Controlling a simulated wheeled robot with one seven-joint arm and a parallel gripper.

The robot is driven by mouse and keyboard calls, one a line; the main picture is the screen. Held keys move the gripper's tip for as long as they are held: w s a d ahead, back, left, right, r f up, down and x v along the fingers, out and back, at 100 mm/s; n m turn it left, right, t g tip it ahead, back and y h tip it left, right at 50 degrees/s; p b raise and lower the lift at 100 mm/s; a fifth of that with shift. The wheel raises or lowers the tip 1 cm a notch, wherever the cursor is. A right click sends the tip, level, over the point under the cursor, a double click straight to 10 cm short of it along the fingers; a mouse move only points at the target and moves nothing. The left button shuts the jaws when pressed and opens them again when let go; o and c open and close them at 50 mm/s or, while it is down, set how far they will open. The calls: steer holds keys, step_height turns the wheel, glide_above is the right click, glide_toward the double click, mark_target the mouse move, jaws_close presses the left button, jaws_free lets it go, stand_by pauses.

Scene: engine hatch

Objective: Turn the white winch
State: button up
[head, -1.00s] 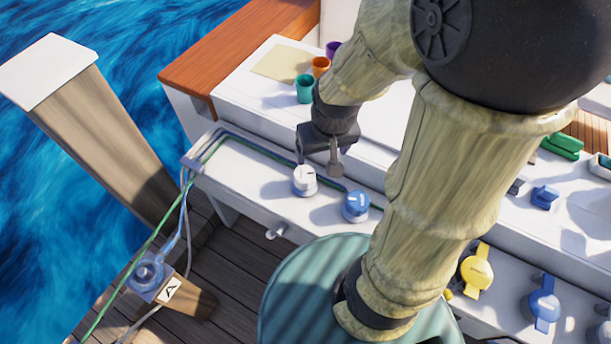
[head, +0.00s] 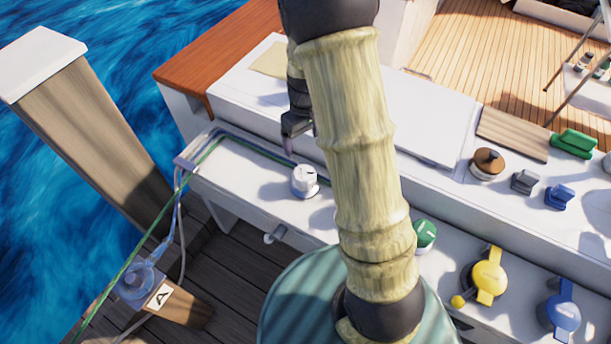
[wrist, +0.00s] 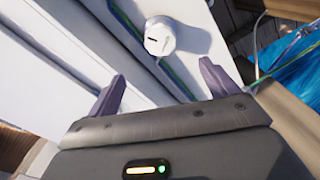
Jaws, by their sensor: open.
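The white winch (head: 305,180) is a short round knob with a dark mark on top. It stands on the white ledge beside the green and blue lines. In the wrist view the white winch (wrist: 160,36) is beyond the fingertips, roughly between them. My gripper (head: 289,146) is above and just behind the winch in the head view, apart from it. In the wrist view my gripper (wrist: 164,80) has its two fingers spread with nothing between them. My arm hides part of the ledge to the right of the winch.
A green winch (head: 425,235), a yellow cleat (head: 488,277) and a blue cleat (head: 563,311) sit to the right. A brown-topped winch (head: 487,164) stands on the upper deck. A tall wooden post (head: 85,130) rises at left. The ledge left of the winch is mostly clear.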

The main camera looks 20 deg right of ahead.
mark_target(305, 174)
step_height(305, 174, down, 18)
steer(key=shift+r, duration=0.25)
stand_by(0.4)
steer(key=c, duration=1)
